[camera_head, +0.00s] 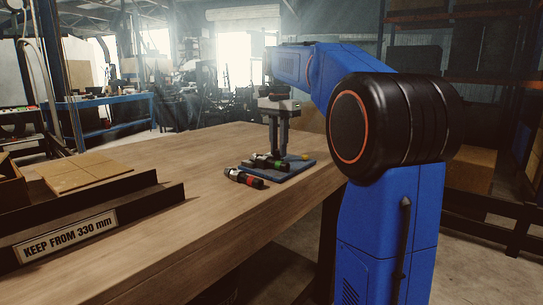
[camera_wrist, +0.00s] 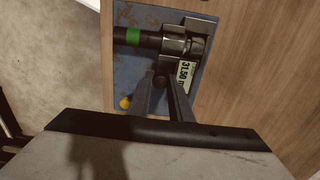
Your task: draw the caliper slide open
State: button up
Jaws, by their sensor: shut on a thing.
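The caliper shows in the wrist view, with a light readout (camera_wrist: 185,78) showing about 31.50 and grey metal jaws (camera_wrist: 202,27) at the ferrule (camera_wrist: 174,44) of a black hose (camera_wrist: 151,39) with a green band. I cannot tell whether the jaws touch the ferrule. The hose lies across a blue plate (camera_wrist: 129,68). My gripper (camera_wrist: 161,84) points down just beside the readout, shut on a small dark part of the caliper, probably its slide; the fingers hide most of it. In the head view my gripper (camera_head: 278,150) is over the blue plate (camera_head: 290,172), behind the green-banded hose (camera_head: 264,161).
A yellow knob (camera_wrist: 126,102) sits on the plate. A dark tray with a sign (camera_head: 68,238) and brown boards (camera_head: 82,172) are at left. The table middle is clear.

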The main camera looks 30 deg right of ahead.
jog(key=shift+w+d, duration=0.25)
jog(key=shift+d, duration=0.4)
jog(key=o, duration=1.6)
jog(key=shift+r, duration=0.1)
jog(key=shift+r, duration=4.4)
jog(key=shift+s, duration=0.1)
